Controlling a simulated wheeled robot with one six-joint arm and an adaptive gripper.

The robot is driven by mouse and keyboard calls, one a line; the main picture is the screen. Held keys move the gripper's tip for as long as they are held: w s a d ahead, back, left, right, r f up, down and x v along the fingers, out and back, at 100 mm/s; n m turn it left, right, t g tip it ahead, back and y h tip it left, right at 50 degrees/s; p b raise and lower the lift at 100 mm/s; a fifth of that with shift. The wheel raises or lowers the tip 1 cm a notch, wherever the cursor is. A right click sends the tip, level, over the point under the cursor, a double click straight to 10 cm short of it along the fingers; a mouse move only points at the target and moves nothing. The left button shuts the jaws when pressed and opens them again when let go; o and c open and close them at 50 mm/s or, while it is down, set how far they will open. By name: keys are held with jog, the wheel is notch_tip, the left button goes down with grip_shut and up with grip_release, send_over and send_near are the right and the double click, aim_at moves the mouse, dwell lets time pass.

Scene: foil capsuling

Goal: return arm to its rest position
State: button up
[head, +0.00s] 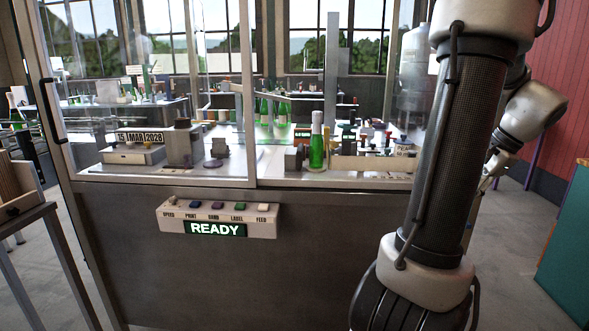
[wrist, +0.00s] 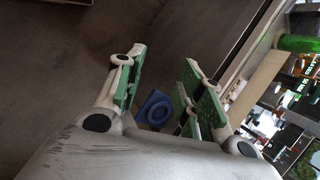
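My arm (head: 437,160) rises on the right side of the head view, in front of the machine's right end. My gripper (wrist: 166,72) shows in the wrist view with its two green-padded fingers apart and nothing held between their tips. In the head view the gripper is mostly hidden behind the arm. The wrist view looks down past a counter edge to dark floor. A blue round piece (wrist: 155,107) shows low between the fingers; I cannot tell how far beyond them it lies.
A steel machine cabinet (head: 270,270) with a glass front stands ahead. Its control box (head: 218,219) reads READY. A green bottle with a white top (head: 317,150) stands upright on the deck, with more green bottles behind. A table (head: 25,222) is at left, a teal cabinet (head: 568,250) at right.

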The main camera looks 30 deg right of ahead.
jog(key=w+a+r+n+h, duration=0.1)
jog(key=a+r+n, duration=0.1)
jog(key=a+n, duration=0.7)
jog(key=w+a+r+n+h, duration=0.1)
jog(key=a+n, duration=0.9)
jog(key=a, duration=1)
jog(key=shift+w+a+r+n+g, duration=0.3)
jog(key=shift+w+r, duration=0.05)
jog(key=shift+w, duration=0.05)
